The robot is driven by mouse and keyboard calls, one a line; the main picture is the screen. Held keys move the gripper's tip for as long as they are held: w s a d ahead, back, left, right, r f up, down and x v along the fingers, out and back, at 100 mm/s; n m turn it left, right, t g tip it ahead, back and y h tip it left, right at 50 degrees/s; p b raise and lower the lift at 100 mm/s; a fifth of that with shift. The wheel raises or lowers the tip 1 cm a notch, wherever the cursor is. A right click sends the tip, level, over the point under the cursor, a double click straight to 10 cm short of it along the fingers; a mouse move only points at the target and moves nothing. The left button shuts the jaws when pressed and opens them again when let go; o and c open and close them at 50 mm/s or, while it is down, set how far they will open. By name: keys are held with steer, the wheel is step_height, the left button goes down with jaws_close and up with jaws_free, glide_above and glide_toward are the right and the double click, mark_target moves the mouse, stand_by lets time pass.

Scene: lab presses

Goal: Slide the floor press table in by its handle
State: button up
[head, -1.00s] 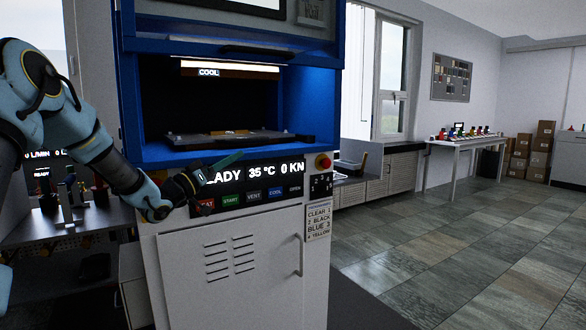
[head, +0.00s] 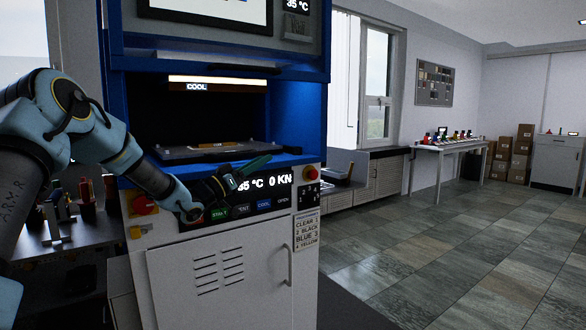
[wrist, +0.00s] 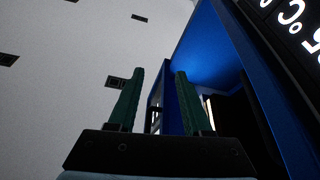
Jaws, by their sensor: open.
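The floor press (head: 112,100) is a tall blue-framed cabinet with an open bay. Its table (head: 185,154), a flat grey plate, lies in the lower part of the bay, with a dark plate on it. I cannot clearly make out the table's handle. My gripper (head: 262,163) is in front of the press, just below the bay's front edge, and covers part of the display. In the wrist view my gripper (wrist: 156,75) has its two green fingers apart with nothing between them. That view looks up past the blue frame, and the table is not visible there.
A white cabinet door (head: 222,274) is below. A bench with tools (head: 62,235) stands left. The tiled floor (head: 440,240) on the right is clear.

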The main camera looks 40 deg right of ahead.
steer(key=s+a+p, duration=0.1)
steer(key=s+p, duration=0.2)
steer(key=s, duration=1.2)
steer(key=shift+s+p, duration=0.3)
steer(key=shift+s, duration=0.05)
